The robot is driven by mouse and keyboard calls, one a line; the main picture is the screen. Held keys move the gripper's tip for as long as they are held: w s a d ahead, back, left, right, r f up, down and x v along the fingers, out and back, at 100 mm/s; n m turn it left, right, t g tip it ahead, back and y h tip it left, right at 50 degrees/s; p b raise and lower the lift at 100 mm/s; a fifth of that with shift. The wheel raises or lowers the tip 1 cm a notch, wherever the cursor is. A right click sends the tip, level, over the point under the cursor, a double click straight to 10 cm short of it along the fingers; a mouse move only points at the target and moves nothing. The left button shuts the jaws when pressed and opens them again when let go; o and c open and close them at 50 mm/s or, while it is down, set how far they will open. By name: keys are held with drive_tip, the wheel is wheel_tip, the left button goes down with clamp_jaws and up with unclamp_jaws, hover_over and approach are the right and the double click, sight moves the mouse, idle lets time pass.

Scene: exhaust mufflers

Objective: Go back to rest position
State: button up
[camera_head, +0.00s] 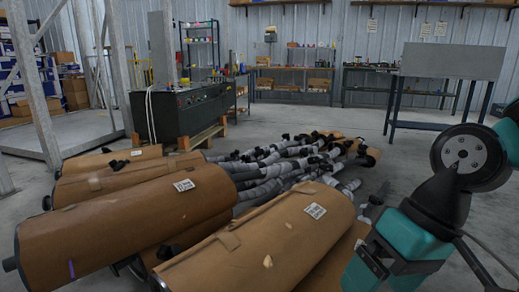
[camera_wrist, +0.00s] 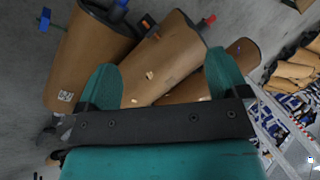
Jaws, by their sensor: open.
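My gripper (camera_wrist: 163,80) is open, with its two teal fingers spread apart in the wrist view. Nothing is held between them; a brown wrapped muffler (camera_wrist: 172,55) lies beyond the gap. Another wrapped muffler (camera_wrist: 88,62) with a white label lies to the left of the fingers, and part of a third (camera_wrist: 242,54) shows to the right. In the head view my teal and black arm (camera_head: 400,245) is at the lower right, beside the front wrapped muffler (camera_head: 265,240). A large labelled muffler (camera_head: 125,230) lies left of that one. The fingertips cannot be made out in the head view.
Several grey pipes (camera_head: 280,165) lie behind the wrapped mufflers. A dark machine (camera_head: 190,110) stands at the back left, near a metal frame (camera_head: 30,80). A table with a grey panel (camera_head: 452,62) stands at the back right. Open floor lies between it and the pipes.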

drive_tip(key=s+r+n+p, duration=0.1)
drive_tip(key=s+r+n, duration=0.2)
drive_tip(key=s, duration=0.2)
wheel_tip(320, 180, up, 38)
drive_tip(key=p, duration=3.7)
drive_tip(key=shift+a+f+p, duration=0.25)
drive_tip(key=shift+a+p, duration=0.15)
